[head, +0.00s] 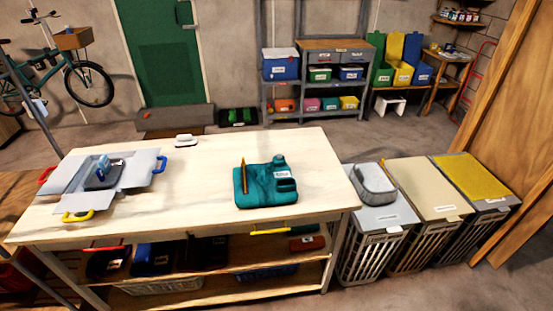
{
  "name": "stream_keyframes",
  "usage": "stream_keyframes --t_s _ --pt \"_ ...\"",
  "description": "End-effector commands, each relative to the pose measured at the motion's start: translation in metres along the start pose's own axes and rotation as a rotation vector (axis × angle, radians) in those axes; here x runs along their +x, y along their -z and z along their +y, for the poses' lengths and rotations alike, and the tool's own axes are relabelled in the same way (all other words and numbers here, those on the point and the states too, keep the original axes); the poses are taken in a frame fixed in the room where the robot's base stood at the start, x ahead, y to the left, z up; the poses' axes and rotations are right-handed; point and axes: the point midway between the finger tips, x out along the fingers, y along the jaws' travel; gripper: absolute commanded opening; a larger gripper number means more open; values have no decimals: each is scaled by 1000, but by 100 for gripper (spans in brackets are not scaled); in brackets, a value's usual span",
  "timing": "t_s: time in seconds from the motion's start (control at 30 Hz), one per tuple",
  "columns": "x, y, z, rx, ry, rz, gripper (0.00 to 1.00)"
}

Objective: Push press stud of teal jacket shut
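My gripper is not in view.
A grey open-flapped case (75,173) with coloured handles lies at the worktop's left. A small white object (187,141) sits at the back edge. Lidded hampers (375,218) stand to the right, one bearing a grey case (374,182). The worktop around the jacket is clear.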

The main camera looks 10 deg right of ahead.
Motion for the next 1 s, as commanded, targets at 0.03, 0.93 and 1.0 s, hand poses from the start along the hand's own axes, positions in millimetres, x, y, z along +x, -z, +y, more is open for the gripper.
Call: stream_keyframes --t_s 0.03,0.93,1.0 --pt "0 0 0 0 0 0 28" --pt "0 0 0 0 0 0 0" --pt "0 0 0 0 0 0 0"
